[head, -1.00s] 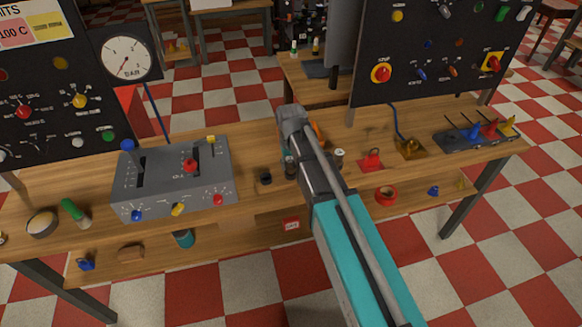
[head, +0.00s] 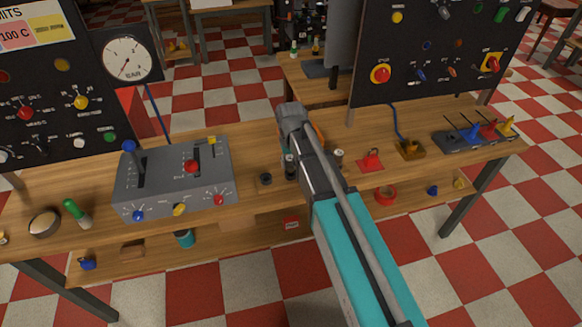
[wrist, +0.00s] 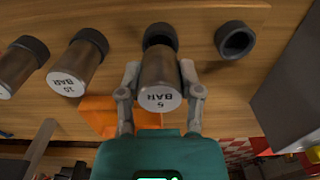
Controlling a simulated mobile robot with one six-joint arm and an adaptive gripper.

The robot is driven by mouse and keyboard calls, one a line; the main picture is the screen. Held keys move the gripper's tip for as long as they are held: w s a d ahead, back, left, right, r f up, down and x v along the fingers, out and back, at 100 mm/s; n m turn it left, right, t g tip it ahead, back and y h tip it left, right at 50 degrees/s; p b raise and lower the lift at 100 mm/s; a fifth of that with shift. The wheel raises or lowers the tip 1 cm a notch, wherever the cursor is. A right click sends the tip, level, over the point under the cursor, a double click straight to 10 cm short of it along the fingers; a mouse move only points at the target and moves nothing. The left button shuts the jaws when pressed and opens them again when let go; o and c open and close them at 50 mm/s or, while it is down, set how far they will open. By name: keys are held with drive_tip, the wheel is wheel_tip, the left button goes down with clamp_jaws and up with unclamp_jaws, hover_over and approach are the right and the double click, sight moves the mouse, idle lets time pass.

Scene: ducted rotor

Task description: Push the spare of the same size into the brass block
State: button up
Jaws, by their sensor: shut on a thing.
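My gripper (wrist: 160,70) is shut on a metal cylinder (wrist: 160,97) with a dark collar and a white end face. Its label reads BAR with a single digit, upside down and hard to make out. A second cylinder (wrist: 78,66), marked 10 BAR, and a third (wrist: 20,68) stand to its left in the wrist view. The small brass block (head: 411,150) sits on the bench in the head view, to the right of my arm, with a blue hose running to it. My gripper is apart from it. My arm hides the gripper's fingers in the head view.
An empty dark ring (wrist: 235,40) stands beside the held cylinder. An orange object (wrist: 98,113) lies close to my fingers. A grey lever console (head: 175,180) is at left. A red item (head: 370,160) stands between my arm and the brass block; a rack (head: 478,135) is beyond it.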

drive_tip(key=shift+r+p, duration=1.3)
drive_tip(key=shift+r, duration=0.2)
